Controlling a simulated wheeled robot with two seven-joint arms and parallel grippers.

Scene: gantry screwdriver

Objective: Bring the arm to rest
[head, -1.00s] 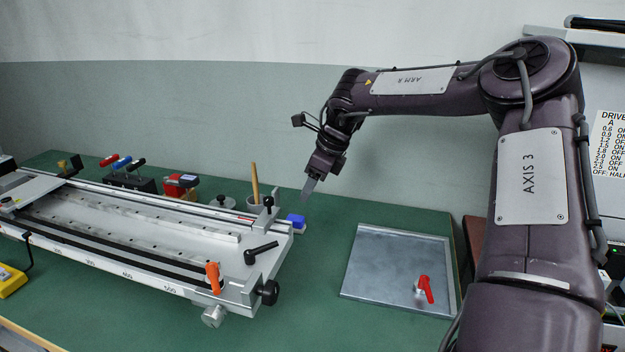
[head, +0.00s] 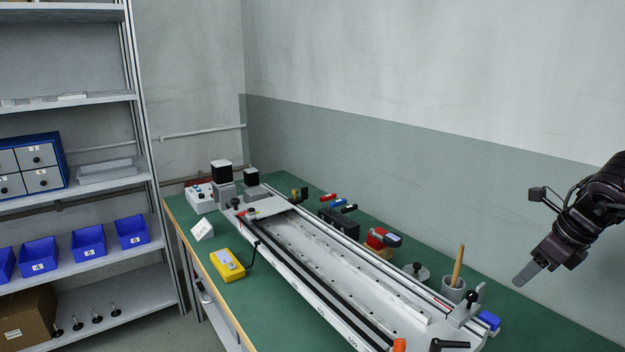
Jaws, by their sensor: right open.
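My right gripper (head: 527,276) is at the right edge of the head view, with its fingers pointing down and to the left. It is open and holds nothing that I can see. It hangs in the air over the right end of the green table (head: 560,330), apart from the things below it. Most of my right arm is outside the picture. My left gripper is not in view.
A long gantry rail (head: 320,275) runs along the table. A cup with a wooden handle (head: 453,288) and a blue block (head: 489,320) stand near my right gripper. A yellow box (head: 227,265) lies front left. Shelves (head: 70,190) stand at left.

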